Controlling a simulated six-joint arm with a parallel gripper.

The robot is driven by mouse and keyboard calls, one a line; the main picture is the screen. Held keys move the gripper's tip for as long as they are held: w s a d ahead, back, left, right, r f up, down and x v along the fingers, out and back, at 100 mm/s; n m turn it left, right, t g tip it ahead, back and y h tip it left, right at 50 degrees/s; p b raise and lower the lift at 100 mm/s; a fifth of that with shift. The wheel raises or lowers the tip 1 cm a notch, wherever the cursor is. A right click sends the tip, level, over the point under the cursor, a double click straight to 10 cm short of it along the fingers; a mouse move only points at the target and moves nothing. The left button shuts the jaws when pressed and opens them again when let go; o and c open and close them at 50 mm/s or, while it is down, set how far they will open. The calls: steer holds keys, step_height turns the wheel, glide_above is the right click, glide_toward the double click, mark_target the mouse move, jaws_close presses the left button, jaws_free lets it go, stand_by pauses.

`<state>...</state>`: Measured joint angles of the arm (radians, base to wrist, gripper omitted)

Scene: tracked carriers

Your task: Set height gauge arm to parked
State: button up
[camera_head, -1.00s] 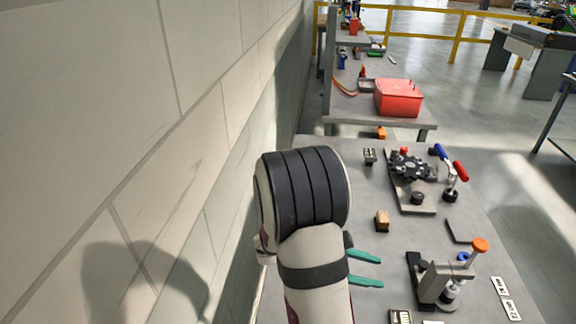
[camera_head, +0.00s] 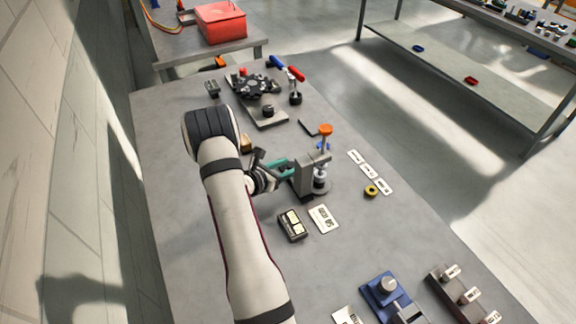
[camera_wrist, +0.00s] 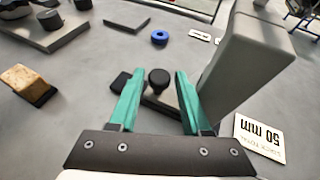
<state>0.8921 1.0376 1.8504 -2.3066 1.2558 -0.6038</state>
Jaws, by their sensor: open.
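A grey upright frame with an orange-topped post (camera_head: 325,140) stands on the bench in the head view. I take it for the height gauge, but cannot be sure. My gripper (camera_head: 287,168) is at its left side, teal fingers pointing toward it. In the wrist view my gripper (camera_wrist: 152,85) is open. A black round knob (camera_wrist: 158,77) on a dark grey part shows between and beyond the fingertips, not gripped. A grey slanted column (camera_wrist: 245,62) rises close to the right finger. Whether that finger touches it, I cannot tell.
A wooden block (camera_wrist: 28,83) lies left. A black box (camera_head: 292,225) and blue fixture (camera_head: 388,293) stand nearer on the bench (camera_head: 165,140). A fixture with red and blue handles (camera_head: 289,70) is farther back.

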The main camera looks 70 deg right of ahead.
steer(key=shift+s+d+f, duration=0.1)
steer(key=shift+d, duration=0.15)
jaws_close()
stand_by(1.4)
